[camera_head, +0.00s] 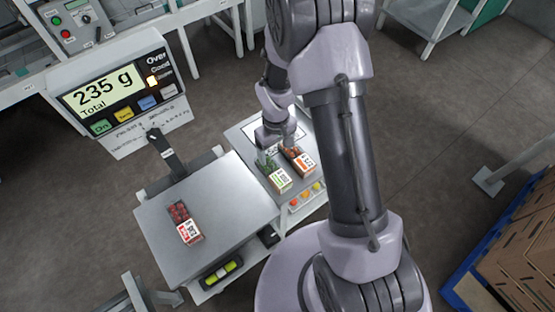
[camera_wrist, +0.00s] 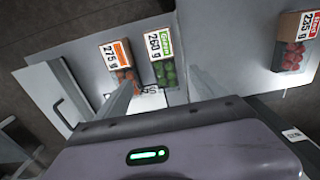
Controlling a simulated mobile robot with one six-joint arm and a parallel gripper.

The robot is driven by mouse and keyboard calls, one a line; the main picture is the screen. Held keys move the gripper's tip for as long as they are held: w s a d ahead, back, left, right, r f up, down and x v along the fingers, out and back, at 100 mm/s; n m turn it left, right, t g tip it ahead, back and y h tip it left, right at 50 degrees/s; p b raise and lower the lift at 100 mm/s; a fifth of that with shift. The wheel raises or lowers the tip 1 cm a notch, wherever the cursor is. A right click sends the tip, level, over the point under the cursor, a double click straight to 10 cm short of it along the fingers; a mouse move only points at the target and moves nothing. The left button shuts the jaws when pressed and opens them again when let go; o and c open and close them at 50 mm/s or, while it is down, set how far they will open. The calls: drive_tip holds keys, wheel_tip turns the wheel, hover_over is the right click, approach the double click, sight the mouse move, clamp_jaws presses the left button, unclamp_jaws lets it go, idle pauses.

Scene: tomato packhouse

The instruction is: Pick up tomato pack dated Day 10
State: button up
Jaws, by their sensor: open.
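Three tomato packs show. The pack with an orange-marked label (camera_head: 299,160) and the pack with a green-marked label (camera_head: 275,176) sit side by side on a grey surface. In the wrist view, the orange-marked pack (camera_wrist: 120,65) reads 275 g and the green-marked pack (camera_wrist: 162,58) reads 260 g. The red-marked pack (camera_head: 184,222) lies apart on the scale plate; it also shows in the wrist view (camera_wrist: 293,42) and reads 235 g. I cannot read any date. My gripper (camera_wrist: 160,80) is open and empty, above the orange-marked and green-marked packs.
The scale display (camera_head: 105,92) reads 235 g Total. The scale plate (camera_head: 225,190) has bare room around the red-marked pack. Cardboard boxes (camera_head: 515,250) on a blue pallet stand at the right.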

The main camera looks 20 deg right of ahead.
sight(273, 169)
wheel_tip(273, 169, down, 9)
drive_tip(key=b, duration=0.2)
drive_tip(key=shift+a+b, duration=0.15)
drive_tip(key=shift+b, duration=0.2)
drive_tip(key=f, duration=0.1)
drive_tip(key=f+b, duration=0.1)
drive_tip(key=f, duration=0.1)
drive_tip(key=w+f+b, duration=0.1)
drive_tip(key=f, duration=0.1)
drive_tip(key=shift+a, duration=0.3)
drive_tip(key=shift+s+r, duration=0.1)
drive_tip(key=shift+r, duration=0.05)
drive_tip(key=shift+c, duration=0.4)
